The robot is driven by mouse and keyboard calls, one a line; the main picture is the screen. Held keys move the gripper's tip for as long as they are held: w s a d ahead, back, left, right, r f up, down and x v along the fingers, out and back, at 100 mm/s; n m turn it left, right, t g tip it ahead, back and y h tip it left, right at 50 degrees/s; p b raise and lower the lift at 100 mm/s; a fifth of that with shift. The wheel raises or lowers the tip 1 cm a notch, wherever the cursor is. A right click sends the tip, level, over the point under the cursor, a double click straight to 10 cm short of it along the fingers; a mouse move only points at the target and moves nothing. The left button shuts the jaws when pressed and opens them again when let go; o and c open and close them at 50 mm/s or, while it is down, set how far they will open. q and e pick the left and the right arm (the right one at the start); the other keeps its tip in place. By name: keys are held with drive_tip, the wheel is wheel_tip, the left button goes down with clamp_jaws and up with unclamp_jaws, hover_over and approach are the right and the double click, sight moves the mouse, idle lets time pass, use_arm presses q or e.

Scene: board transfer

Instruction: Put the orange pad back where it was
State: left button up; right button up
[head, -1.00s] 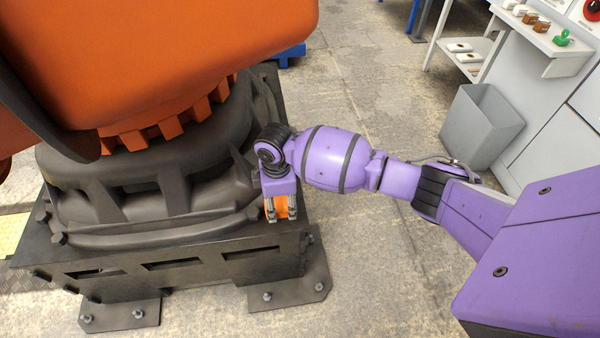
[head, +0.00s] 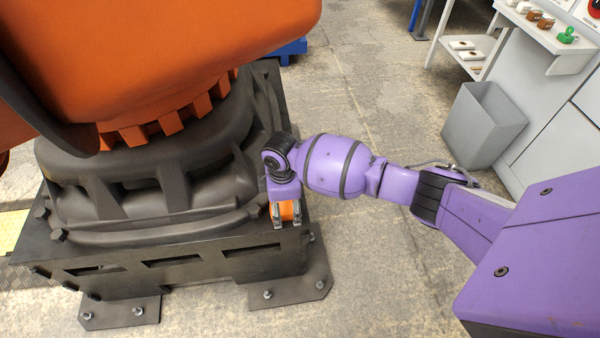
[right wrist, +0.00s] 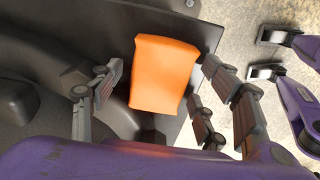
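The orange pad (right wrist: 163,75) lies on the dark metal base of the big orange machine, near the base's front right corner. In the head view only a small part of the pad (head: 285,211) shows between my fingers. My right gripper (head: 286,219) points down over it. In the right wrist view the fingers of my right gripper (right wrist: 160,78) stand on either side of the pad. A clear gap shows on the left and a narrow one on the right, so the gripper looks open around it.
The machine's dark base (head: 100,274) and its orange body (head: 170,50) fill the left side. A grey bin (head: 484,125) and a white bench (head: 565,60) with small items stand at the right. Bare concrete floor (head: 385,260) lies between.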

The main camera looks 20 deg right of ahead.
sight(284, 206)
drive_tip(key=shift+w+r, duration=0.1)
wheel_tip(284, 206, up, 12)
drive_tip(key=p, duration=0.2)
drive_tip(key=shift+r, duration=0.2)
drive_tip(key=shift+f, duration=0.15)
idle(0.5)
